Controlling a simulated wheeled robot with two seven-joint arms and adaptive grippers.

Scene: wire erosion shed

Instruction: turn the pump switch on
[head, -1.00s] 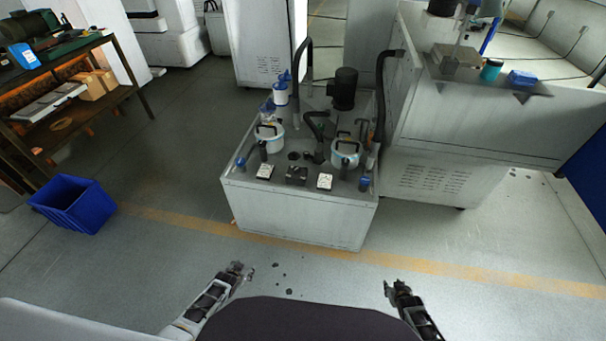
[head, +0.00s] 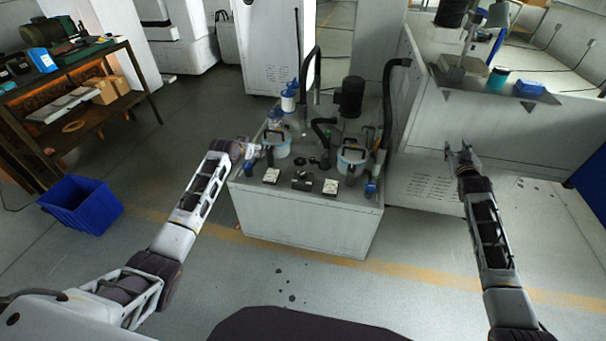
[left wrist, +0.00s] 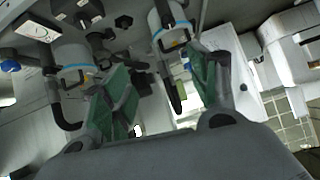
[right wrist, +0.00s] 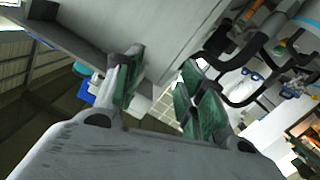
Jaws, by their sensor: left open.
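The grey pump station (head: 300,220) stands in the middle of the head view. Along its front top edge sit a white-faced box (head: 271,175), a dark box (head: 302,181) and another white-faced box (head: 330,186); I cannot tell which is the pump switch. A white-faced switch box also shows at upper left in the left wrist view (left wrist: 38,28). My left gripper (head: 252,150) is open and empty at the station's left side, close to the left white canister (head: 277,150). My right gripper (head: 459,150) is open and empty, right of the station, before the white machine.
Two lidded canisters, a black motor (head: 349,97) and black hoses stand up from the station top. A large white machine (head: 480,130) is close on the right. A blue crate (head: 80,203) and a workbench (head: 75,125) are at left.

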